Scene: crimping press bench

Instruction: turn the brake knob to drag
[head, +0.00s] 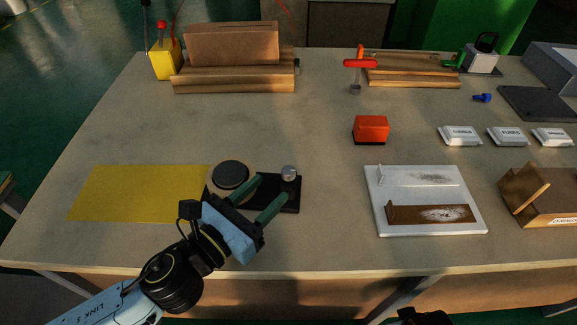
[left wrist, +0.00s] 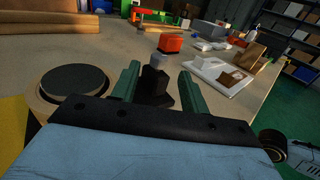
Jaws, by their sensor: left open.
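The brake knob (head: 290,173) is a small grey round knob on a post at the right end of a black base (head: 292,201). A tan spool with a black disc top (head: 232,175) stands at the base's left end. My left gripper (head: 271,188) is open, its two green fingers pointing toward the knob from the front left. No drag marking is readable. My right gripper is not in view.
A yellow mat (head: 135,193) lies left of the spool. A red block (head: 371,129) and a white tray (head: 430,223) stand to the right. Wooden racks (head: 235,84) are at the back. The bench between the knob and the white tray is clear.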

